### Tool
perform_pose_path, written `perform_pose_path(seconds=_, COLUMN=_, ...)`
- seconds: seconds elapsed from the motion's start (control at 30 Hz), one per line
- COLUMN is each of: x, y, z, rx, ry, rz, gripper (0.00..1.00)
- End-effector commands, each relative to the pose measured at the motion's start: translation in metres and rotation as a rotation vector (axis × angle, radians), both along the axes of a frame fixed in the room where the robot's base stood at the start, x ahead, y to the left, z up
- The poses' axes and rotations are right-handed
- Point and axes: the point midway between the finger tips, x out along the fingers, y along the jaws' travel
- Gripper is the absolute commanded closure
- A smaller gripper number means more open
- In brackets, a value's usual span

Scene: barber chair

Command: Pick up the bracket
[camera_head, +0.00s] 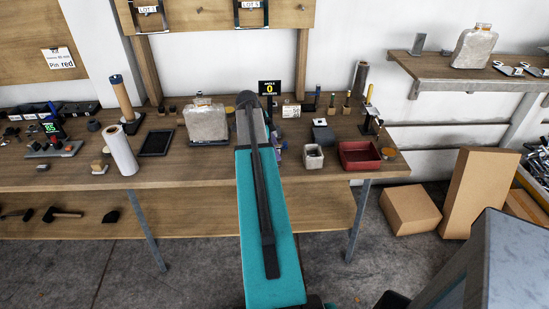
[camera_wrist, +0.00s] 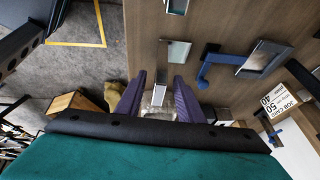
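My gripper (camera_wrist: 160,82) has two purple fingers that stand apart in the wrist view. A pale, glassy-looking object (camera_wrist: 158,98) shows between them; I cannot tell if it touches a finger. A small silvery metal plate (camera_wrist: 179,51), possibly the bracket, lies on the wooden bench just beyond the fingertips. Another metal piece (camera_wrist: 178,6) is at the top edge, and a larger silvery plate (camera_wrist: 262,58) is at the right. In the head view my teal arm reaches over the bench and hides most of the gripper. I cannot identify the bracket there for certain.
A blue handled thing (camera_wrist: 206,66) lies beside the plates, near a job card (camera_wrist: 275,92). Cardboard boxes (camera_head: 410,210) stand at right.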

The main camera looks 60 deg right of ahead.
Motion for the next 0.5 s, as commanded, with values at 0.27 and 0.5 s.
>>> perform_pose_path(seconds=0.27, x=-0.008, y=-0.007, z=-0.023, rx=0.001, ry=0.000, rz=0.000, gripper=0.66)
perform_pose_path(seconds=0.5, x=-0.010, y=-0.009, z=-0.032, rx=-0.001, ry=0.000, rz=0.000, gripper=0.66)
